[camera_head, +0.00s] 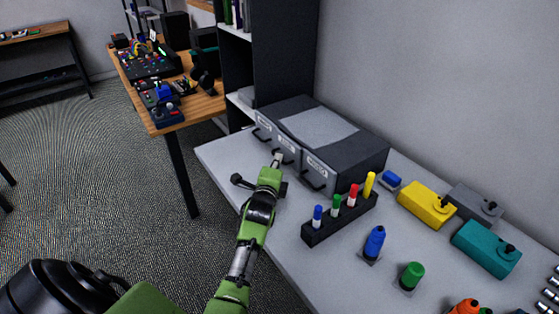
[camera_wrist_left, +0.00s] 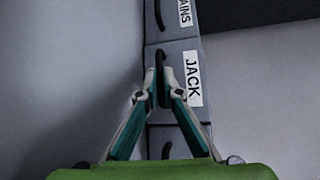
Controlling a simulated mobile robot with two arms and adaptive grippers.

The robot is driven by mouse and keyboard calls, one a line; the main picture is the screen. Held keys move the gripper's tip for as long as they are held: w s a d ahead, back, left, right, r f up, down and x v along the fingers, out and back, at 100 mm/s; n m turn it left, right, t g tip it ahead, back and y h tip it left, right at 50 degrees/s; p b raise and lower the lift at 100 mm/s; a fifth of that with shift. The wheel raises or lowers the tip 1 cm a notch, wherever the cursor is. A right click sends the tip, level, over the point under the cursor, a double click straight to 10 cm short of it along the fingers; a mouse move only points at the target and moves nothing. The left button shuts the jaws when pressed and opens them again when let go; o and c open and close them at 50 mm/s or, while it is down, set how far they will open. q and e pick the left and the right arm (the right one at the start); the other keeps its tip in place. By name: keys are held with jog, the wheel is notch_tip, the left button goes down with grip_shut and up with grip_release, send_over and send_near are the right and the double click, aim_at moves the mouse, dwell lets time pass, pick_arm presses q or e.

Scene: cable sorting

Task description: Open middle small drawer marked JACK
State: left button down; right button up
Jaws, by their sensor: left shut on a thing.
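The grey drawer unit (camera_head: 334,124) stands on the white table against the wall, with labelled drawer fronts facing left. The middle drawer marked JACK (camera_wrist_left: 180,57) fills the centre of the left wrist view, where its label reads clearly. Its black curved handle (camera_wrist_left: 160,62) lies between the fingertips of my left gripper (camera_wrist_left: 159,98), which is shut on it. In the head view my left gripper (camera_head: 277,161) is at the middle drawer front, and the arm hides part of it. My right gripper is not in view.
A black rack (camera_head: 338,219) with several coloured markers stands right of my left arm. Yellow (camera_head: 424,204) and teal (camera_head: 486,248) boxes and other small parts lie further right. A wooden table (camera_head: 190,108) stands at the back left. The floor left of the white table is clear.

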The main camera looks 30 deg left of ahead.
pick_arm(q)
jog(key=s+a+p, duration=0.1)
jog(key=s, duration=0.2)
jog(key=s+a+p, duration=0.2)
jog(key=s, duration=0.2)
jog(key=s+a+p, duration=0.1)
jog(key=s+p, duration=0.1)
jog(key=s, duration=0.2)
jog(key=shift+a, duration=0.3)
jog(key=shift+s+a, duration=0.15)
jog(key=shift+s, duration=0.3)
jog(key=c, duration=2.2)
grip_release()
jog(key=v, duration=1.2)
